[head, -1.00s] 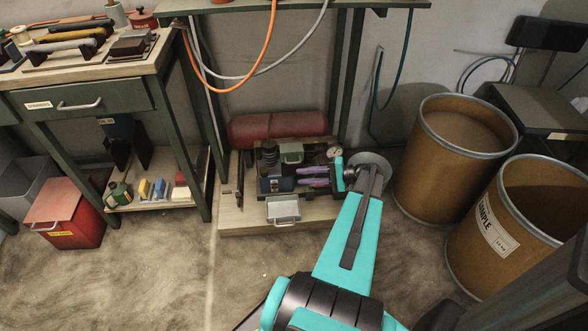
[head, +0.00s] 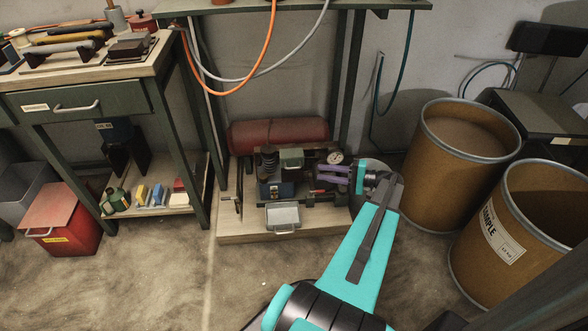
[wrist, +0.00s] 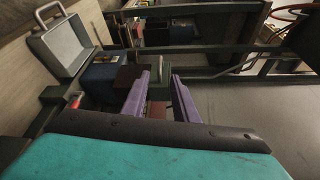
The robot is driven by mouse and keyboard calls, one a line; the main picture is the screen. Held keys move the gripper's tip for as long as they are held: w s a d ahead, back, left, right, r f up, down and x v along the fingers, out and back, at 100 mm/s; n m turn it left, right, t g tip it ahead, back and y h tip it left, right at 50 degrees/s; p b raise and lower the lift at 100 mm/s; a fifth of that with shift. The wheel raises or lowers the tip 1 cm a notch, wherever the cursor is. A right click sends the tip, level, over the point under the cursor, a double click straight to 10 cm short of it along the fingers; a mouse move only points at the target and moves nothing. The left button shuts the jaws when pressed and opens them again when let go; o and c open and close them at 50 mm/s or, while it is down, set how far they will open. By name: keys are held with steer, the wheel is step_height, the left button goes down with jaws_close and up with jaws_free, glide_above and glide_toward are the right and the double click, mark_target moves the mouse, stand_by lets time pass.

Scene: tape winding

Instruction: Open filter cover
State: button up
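A small machine (head: 278,189) stands on a low wooden platform, with a dark ribbed part, a blue part and a gauge. A grey tray-like piece with a handle (head: 283,216), which looks like the filter cover, is at its front. It appears tipped outward, its hollow side showing, at upper left in the wrist view (wrist: 62,46). Whether it is fully open I cannot tell. My gripper (head: 320,173) is at the machine's right side, apart from the grey piece. Its purple fingers (wrist: 161,84) are spread with a gap, and nothing is visibly held.
A red tank (head: 278,134) lies behind the machine. Two brown drums (head: 455,165) stand at the right. A workbench with a drawer (head: 85,104) is at the left. The platform (head: 255,232) has bare wood at the front, and the floor before it is clear.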

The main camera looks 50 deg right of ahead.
mark_target(295, 168)
steer(key=b+x, duration=0.3)
steer(key=x, duration=1)
jaws_close()
steer(key=shift+d+f, duration=0.1)
steer(key=shift+d, duration=0.25)
steer(key=shift+s+a, duration=0.1)
steer(key=shift+a, duration=0.1)
steer(key=shift+d, duration=0.1)
